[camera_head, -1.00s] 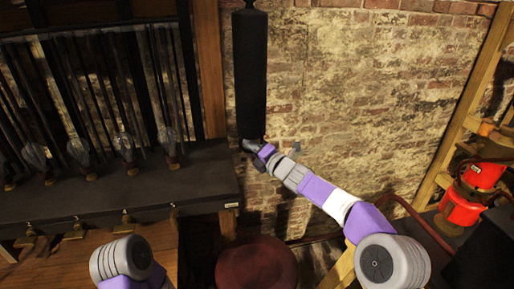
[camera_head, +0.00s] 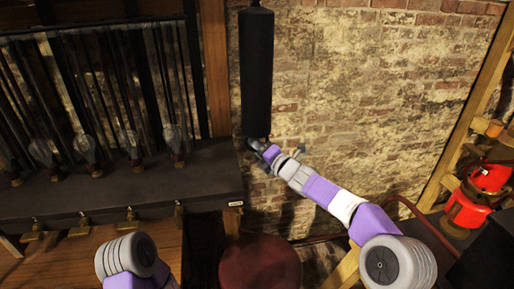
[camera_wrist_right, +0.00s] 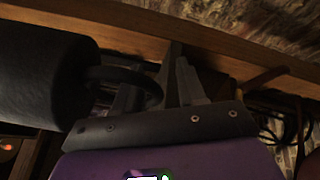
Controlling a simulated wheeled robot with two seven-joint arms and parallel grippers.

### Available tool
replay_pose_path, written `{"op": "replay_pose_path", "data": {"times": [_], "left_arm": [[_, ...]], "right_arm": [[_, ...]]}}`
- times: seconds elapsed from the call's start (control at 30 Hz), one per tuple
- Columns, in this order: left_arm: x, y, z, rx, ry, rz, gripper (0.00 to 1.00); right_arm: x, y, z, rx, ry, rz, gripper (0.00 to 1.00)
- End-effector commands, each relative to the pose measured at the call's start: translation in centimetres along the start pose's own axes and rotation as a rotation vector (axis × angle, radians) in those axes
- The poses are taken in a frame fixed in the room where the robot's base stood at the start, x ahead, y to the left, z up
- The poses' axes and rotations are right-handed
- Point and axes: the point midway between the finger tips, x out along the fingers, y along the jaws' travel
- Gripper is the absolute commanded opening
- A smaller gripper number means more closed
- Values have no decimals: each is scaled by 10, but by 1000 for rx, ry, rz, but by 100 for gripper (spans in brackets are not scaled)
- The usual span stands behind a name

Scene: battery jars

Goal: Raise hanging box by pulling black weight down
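The black weight (camera_head: 256,70) is a long upright cylinder hanging in front of the brick wall in the head view. Its end fills the left of the right wrist view (camera_wrist_right: 40,75), with a dark ring (camera_wrist_right: 150,82) sticking out of it. My right gripper (camera_head: 256,147) is at the weight's lower end. In the wrist view its fingers (camera_wrist_right: 155,92) stand around the ring's outer part; whether they grip it is unclear. My left gripper is out of view. I cannot tell which part is the hanging box; a long dark box-like body (camera_head: 120,190) lies at left.
Several glass bulb-shaped pieces (camera_head: 86,148) and dark rods stand over the dark body at left. A round red stool top (camera_head: 260,262) is below the weight. Red lanterns (camera_head: 466,208) sit on a wooden rack (camera_head: 470,105) at right. Brick wall is bare right of the weight.

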Motion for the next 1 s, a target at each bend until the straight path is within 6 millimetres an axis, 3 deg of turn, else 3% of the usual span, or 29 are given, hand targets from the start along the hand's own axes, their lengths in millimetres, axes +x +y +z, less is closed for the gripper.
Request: {"op": "replay_pose_path", "data": {"times": [0.5,1.0], "left_arm": [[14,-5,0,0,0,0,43],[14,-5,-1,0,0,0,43]], "right_arm": [[-66,-4,0,-2,1,-5,37],[-75,-5,0,9,1,-9,37]]}}
